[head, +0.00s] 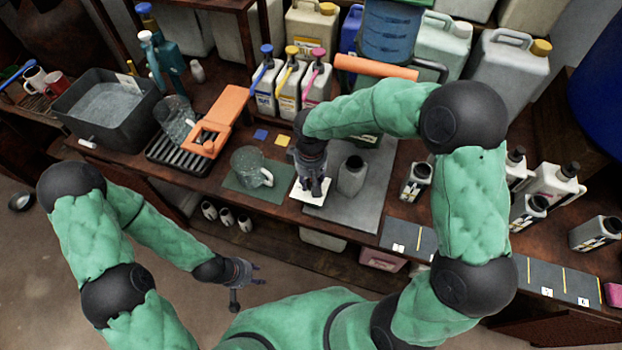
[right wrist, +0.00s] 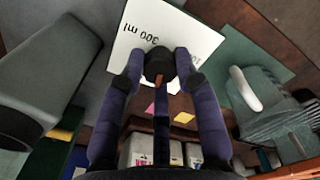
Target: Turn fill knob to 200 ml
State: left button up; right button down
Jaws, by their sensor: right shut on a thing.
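A black knob (right wrist: 160,64) stands on a white card (right wrist: 125,40) in the right wrist view. The printed "300 ml" reads upside down beside it; other markings are hidden or too small. My right gripper (right wrist: 160,68) is shut on the knob, its fingers on either side. In the head view the right gripper (head: 314,186) points down at the white card (head: 311,197) and hides the knob. I cannot tell the knob's setting. My left gripper (head: 248,282) is open and empty, in front of the bench over the floor.
A glass jug (head: 251,167) stands on a green mat left of the card. A grey bottle (head: 352,176) stands close on the right. An orange dispenser (head: 217,121) and a grey tub (head: 106,106) are further left. Several pump bottles stand behind.

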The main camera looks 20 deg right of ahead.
aim_at(311, 182)
jog(key=shift+m, duration=1.5)
jog(key=c, duration=0.9)
grip_release()
notch_tip(311, 182, up, 12)
